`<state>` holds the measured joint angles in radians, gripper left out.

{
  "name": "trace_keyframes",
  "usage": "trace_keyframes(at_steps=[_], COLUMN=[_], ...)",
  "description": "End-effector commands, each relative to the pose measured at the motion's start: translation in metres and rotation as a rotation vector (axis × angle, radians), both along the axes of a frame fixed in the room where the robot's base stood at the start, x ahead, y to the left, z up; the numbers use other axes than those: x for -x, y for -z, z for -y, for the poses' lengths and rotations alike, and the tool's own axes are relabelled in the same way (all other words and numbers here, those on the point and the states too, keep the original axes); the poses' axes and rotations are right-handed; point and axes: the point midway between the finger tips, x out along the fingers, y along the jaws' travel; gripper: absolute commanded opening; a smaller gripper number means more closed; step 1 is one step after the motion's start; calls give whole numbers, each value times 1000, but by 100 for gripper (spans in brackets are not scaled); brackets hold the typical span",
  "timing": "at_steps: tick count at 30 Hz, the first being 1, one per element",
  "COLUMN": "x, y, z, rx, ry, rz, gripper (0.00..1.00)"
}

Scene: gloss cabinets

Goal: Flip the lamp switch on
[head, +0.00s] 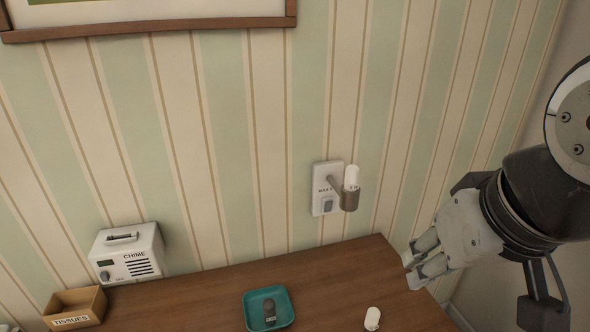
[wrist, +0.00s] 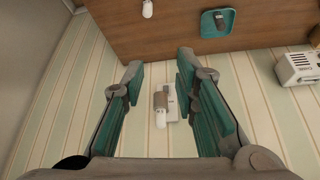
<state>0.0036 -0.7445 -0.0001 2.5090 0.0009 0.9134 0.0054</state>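The wall lamp has a white plate (head: 321,178) with small dark lettering, a grey-brown holder (head: 350,201) and a white bulb (head: 352,177). A small grey switch (head: 327,204) sits low on the plate; its position is too small to tell. My gripper (head: 410,271) is right of and below the lamp in the head view, above the table's right end, apart from the lamp. In the wrist view my gripper (wrist: 160,64) is open and empty, with teal-lined fingers spread wide. The lamp's bulb (wrist: 160,118) shows between the fingers, beyond them; the switch is not clear there.
The wooden table (head: 200,299) stands against the striped wall below the lamp. On it are a teal tray (head: 287,313) holding a dark grey object (head: 269,312), a small white piece (head: 372,318), a white chime box (head: 128,252) and a tissues box (head: 92,310). Wall around the lamp is clear.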

Motion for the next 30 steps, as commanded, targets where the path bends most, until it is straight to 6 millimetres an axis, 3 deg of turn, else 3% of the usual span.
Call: trace_keyframes(at_steps=[3,14,30], x=[-5,-43,-130], y=[8,58,124], z=[-2,-24,-45], rx=[-42,-381,-885], ry=[55,532,1367], rz=[-43,-369,-966], gripper=[0,0,0])
